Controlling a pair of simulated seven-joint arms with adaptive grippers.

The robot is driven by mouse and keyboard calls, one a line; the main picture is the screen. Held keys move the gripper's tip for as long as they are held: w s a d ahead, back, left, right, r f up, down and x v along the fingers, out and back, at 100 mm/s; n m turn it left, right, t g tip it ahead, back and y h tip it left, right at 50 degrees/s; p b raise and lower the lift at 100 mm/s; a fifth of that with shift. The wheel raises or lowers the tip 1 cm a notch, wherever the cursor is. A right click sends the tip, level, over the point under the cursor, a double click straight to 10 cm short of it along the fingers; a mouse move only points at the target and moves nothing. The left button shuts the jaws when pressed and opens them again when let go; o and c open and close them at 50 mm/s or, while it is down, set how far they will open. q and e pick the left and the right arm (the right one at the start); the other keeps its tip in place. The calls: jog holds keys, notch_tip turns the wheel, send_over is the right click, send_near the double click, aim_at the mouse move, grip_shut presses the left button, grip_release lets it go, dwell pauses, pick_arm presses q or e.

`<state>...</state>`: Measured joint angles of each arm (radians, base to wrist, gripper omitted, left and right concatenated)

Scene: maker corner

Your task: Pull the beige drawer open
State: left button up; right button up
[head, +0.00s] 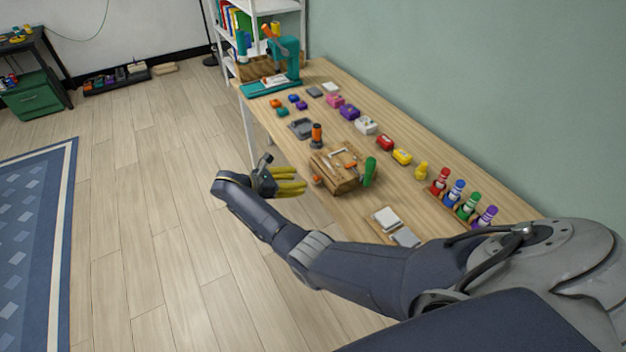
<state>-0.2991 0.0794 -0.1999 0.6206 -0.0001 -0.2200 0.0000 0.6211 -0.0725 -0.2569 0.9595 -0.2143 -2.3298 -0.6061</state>
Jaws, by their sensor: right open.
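I cannot make out a beige drawer for certain. A brown wooden tool block (335,180) with several small tools on top stands at the near edge of the long table; whether it has a drawer front cannot be told. My right gripper (291,181) has yellow fingers and is open and empty. It appears just left of the tool block, by the table's left edge, with its fingers pointing right toward the block. Whether it touches anything is unclear, but a gap shows. My left gripper is out of view.
The wooden table (385,185) carries coloured bottles (455,193), small coloured blocks, grey trays (387,218) and a teal machine (285,62). The floor (150,220) left of the table is clear.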

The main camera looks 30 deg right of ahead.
aim_at(314, 180)
jog(key=shift+x, duration=3.6)
grip_shut()
jog(key=shift+a+f, duration=0.1)
